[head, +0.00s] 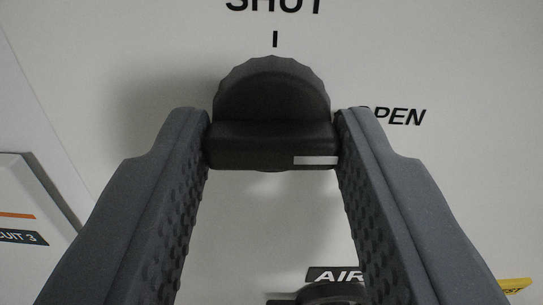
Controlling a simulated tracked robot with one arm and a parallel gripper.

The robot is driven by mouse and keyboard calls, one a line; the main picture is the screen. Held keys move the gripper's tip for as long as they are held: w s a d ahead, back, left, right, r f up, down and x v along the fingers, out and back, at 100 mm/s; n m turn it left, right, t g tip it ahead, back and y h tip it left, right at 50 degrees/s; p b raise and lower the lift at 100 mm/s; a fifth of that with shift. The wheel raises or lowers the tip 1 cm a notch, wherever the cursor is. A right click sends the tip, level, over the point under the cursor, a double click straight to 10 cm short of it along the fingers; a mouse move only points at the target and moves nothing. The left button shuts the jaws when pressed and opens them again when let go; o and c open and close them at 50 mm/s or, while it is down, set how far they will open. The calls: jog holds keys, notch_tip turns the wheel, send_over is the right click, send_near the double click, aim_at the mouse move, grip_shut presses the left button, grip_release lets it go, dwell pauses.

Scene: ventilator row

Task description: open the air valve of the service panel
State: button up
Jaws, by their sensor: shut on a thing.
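A dark round knob (272,88) with a ridged rim and a raised grip bar (260,145) sits on the pale panel (270,220). The bar lies level across the picture. A white line (316,160) marks its right end, on the side of the printed word OPEN (398,116). The word SHUT (274,6) and a short tick stand above the knob. My gripper (272,140) is shut on the bar, one finger at each end. The right finger hides the start of OPEN and any tick there.
Below, an AIR label (336,275) stands over another dark round part (330,293), partly hidden by my right finger. A yellow label (515,285) is at lower right. A separate panel with an orange stripe (16,215) is at left.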

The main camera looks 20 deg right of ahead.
jog(key=shift+f+m, duration=0.1)
jog(key=shift+m, duration=0.2)
jog(key=o, duration=1)
jog(key=b+v, duration=0.2)
jog(key=v, duration=1.1)
jog(key=shift+s+a, duration=0.15)
jog(key=shift+s, duration=0.2)
